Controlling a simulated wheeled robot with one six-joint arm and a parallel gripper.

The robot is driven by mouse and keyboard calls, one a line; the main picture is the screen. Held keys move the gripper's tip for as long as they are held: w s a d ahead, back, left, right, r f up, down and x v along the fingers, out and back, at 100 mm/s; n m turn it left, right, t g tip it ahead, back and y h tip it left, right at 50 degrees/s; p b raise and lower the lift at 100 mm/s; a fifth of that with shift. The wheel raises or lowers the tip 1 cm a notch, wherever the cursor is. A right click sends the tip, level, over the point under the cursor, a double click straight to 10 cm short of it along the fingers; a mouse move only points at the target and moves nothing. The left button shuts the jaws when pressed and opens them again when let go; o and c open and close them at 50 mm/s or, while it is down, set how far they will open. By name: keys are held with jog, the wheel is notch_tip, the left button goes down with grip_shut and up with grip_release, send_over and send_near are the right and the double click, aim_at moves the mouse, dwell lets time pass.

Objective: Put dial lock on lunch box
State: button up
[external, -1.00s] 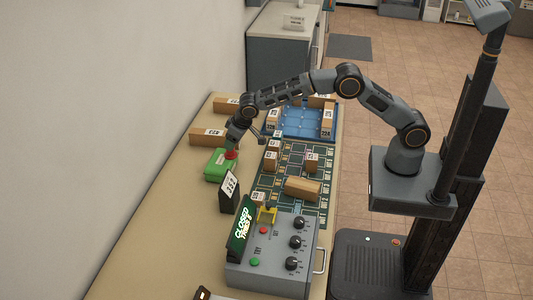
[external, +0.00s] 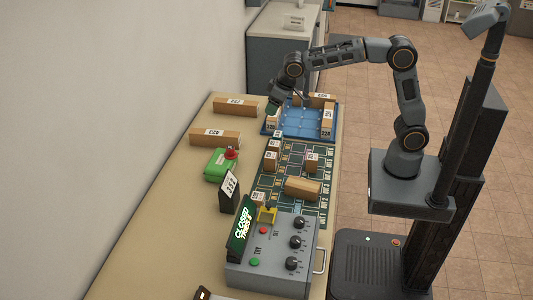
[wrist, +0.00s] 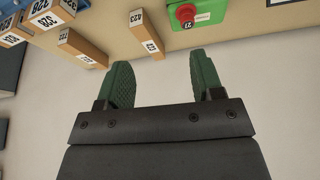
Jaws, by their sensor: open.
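The green lunch box (external: 218,166) lies on the table near the wall and has a white label. The red dial lock (external: 231,153) sits on the lunch box, at its right corner. In the wrist view the red lock (wrist: 186,12) shows at the top, with the green box (wrist: 222,12) around it. My gripper (external: 272,107) is raised away from them, near the left edge of the blue tray. In the wrist view the fingers of my gripper (wrist: 160,62) are apart with nothing between them.
Cardboard boxes (external: 215,137) lie along the wall side. The blue tray (external: 290,134) holds several parcels at its edges. More parcels stand on the green grid mat (external: 321,190). A grey control box (external: 280,250) and a CLOSED sign (external: 240,229) stand at the near end.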

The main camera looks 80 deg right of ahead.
jog(key=s+d+f, duration=0.1)
jog(key=s+d, duration=0.1)
jog(key=s, duration=1)
jog(key=s+d+f+n, duration=0.1)
jog(key=s+d, duration=0.1)
jog(key=s, duration=1.1)
jog(key=shift+s+d+f, duration=0.2)
